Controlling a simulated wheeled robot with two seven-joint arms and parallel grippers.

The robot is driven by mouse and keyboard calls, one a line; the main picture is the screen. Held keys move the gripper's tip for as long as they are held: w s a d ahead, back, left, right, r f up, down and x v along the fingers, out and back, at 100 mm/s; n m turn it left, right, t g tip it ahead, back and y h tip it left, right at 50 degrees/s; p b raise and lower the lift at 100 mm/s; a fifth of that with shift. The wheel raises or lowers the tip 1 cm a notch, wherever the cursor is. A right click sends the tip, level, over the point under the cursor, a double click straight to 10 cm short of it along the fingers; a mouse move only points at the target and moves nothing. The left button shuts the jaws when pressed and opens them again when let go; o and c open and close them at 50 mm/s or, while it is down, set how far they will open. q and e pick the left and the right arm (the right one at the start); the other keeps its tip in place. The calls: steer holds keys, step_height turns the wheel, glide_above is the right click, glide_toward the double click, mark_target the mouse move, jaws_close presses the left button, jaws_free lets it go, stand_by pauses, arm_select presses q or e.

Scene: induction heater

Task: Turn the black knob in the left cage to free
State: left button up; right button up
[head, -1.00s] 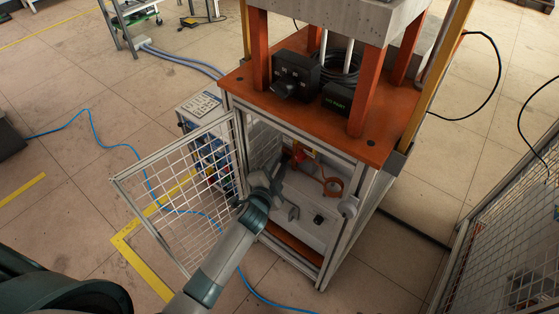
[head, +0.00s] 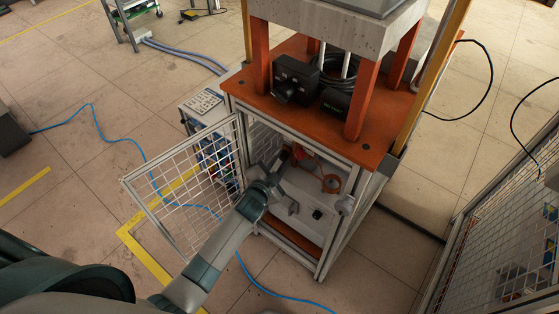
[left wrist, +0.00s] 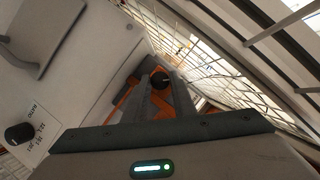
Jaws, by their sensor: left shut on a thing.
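The left cage (head: 338,240) is a metal frame with its mesh door (head: 185,190) swung open to the left. My left arm reaches through the opening, and the left gripper (head: 284,158) is deep inside, near an orange part (head: 302,158). A second black knob (left wrist: 18,133) sits on a white panel beside printed labels. My right gripper is out of view.
An orange-red tabletop (head: 300,112) with black boxes covers the cage. The cage's mesh wall is close to the fingers. Another mesh fence (head: 500,240) stands at the right.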

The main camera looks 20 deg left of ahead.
arm_select(q)
steer(key=o, duration=0.7)
steer(key=shift+o, duration=0.2)
steer(key=shift+s, duration=0.1)
